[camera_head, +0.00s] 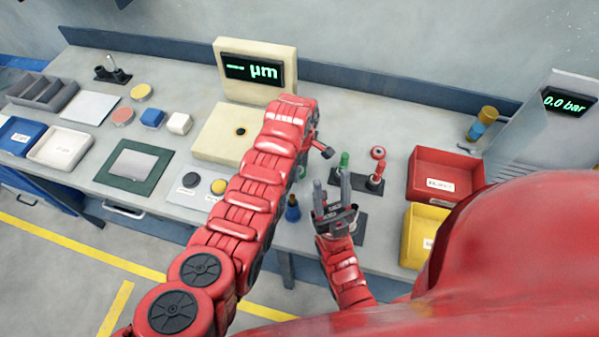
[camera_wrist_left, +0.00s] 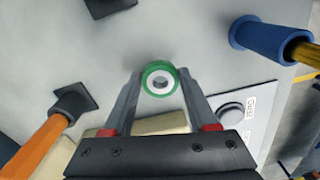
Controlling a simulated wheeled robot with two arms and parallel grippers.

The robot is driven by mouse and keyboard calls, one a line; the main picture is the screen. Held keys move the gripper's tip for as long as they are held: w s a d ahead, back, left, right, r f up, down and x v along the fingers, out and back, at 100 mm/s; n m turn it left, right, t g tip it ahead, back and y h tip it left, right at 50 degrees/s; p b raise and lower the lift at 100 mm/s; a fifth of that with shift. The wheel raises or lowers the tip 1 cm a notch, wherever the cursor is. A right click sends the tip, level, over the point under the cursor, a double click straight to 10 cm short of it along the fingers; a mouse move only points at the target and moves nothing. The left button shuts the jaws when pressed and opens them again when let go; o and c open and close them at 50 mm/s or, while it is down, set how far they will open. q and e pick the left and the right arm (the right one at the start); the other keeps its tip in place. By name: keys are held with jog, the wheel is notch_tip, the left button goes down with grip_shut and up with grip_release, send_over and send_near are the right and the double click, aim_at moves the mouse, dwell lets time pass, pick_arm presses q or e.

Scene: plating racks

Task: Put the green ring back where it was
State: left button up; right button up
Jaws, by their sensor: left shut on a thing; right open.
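The green ring (camera_wrist_left: 147,75), with a pale inner face and a dark centre, is between the fingertips of my left gripper (camera_wrist_left: 160,80) in the left wrist view. The gripper is shut on it, over the grey bench top. My right gripper (camera_head: 335,193) is open and empty, low over the front of the bench. Where the ring stood before cannot be told from these frames.
A beige gauge (camera_head: 230,137) with a display stands behind my left arm. Green (camera_head: 344,160) and red (camera_head: 377,172) handles stand beside my right gripper. A red bin (camera_head: 440,168) and a yellow bin (camera_head: 418,235) are at right. A green-edged mat (camera_head: 108,181) lies left.

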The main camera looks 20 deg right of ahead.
pick_arm(q)
notch_tip(320, 180, down, 2)
jog(key=shift+f+b, duration=0.2)
jog(key=shift+b, duration=0.2)
jog(key=shift+r, duration=0.1)
jog(key=shift+f, duration=0.25)
jog(key=o, duration=1.2)
jog(key=shift+r, duration=0.1)
